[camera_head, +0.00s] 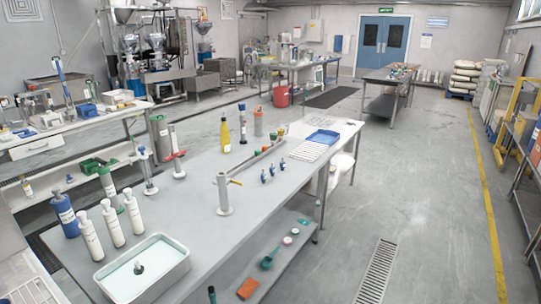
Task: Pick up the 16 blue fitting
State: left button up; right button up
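Three small blue fittings stand in a row on the near grey table: one nearest (263,177), one in the middle (272,170) and one farthest (283,163). They stand near the table's right edge, right of a metal post with a round base (223,196). They are small here, and I cannot read any number on them. Neither of my grippers is in view, so nothing shows beside or touching the fittings.
A long metal bar (258,157) lies left of the fittings. A blue tray (323,137) and a white rack (308,151) lie beyond them. White bottles (112,224) and a basin (143,270) stand at the near left. The table's middle (195,215) is mostly clear.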

aim_at(282, 164)
jog(key=i+u, duration=0.1)
jog(key=i, duration=0.45)
jog(key=i+l+z, duration=0.4)
jog(key=z, duration=0.2)
